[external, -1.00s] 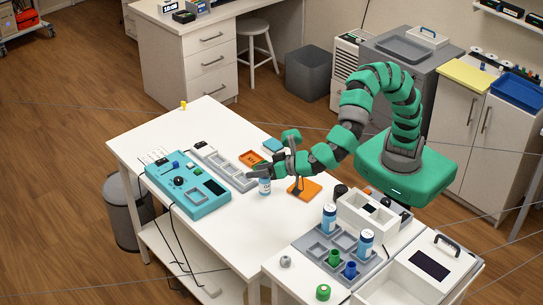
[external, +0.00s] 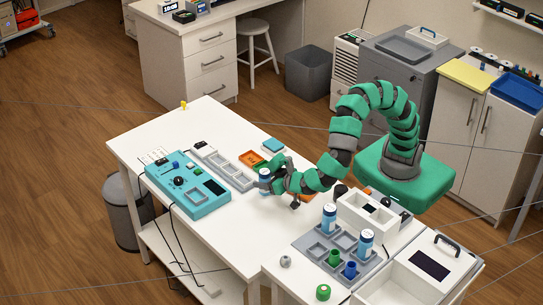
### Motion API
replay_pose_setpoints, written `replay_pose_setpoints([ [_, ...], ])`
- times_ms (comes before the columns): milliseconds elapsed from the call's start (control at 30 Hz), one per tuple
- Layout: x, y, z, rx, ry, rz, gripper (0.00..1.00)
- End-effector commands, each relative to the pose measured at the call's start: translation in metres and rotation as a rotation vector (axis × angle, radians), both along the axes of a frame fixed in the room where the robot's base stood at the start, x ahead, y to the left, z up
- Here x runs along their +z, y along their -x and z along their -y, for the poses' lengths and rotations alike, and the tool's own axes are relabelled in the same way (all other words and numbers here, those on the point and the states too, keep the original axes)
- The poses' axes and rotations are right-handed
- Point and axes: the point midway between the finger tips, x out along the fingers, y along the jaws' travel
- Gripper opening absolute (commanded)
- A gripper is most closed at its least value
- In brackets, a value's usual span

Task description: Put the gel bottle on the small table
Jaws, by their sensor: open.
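A small white-and-blue bottle (external: 265,174) stands on the white table (external: 222,232), partly covered by my gripper (external: 275,184). My gripper is open at the bottle, low over the table; whether its fingers touch the bottle is hard to tell. Two similar, taller white-and-blue bottles stand upright in the grey tray: one nearer the back (external: 329,218) and one nearer the front (external: 366,243). No label can be read, so which one is the gel bottle is not clear.
A teal device (external: 188,190) and a grey compartment strip (external: 224,166) lie left of my gripper. A grey tray (external: 312,247) with green and blue cups stands at right. The table's front left is clear.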

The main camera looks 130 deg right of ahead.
Motion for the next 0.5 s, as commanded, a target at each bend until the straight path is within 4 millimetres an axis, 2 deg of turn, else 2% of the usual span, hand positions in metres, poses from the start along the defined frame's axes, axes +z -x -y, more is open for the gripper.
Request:
replay_pose_setpoints([
  [100, -0.008, -0.001, 0.016, -0.005, 0.003, -0.001, 0.65],
  [200, -0.011, -0.003, 0.024, -0.003, 0.001, 0.000, 0.65],
  [500, -0.012, -0.004, 0.028, 0.000, 0.000, 0.001, 0.65],
])
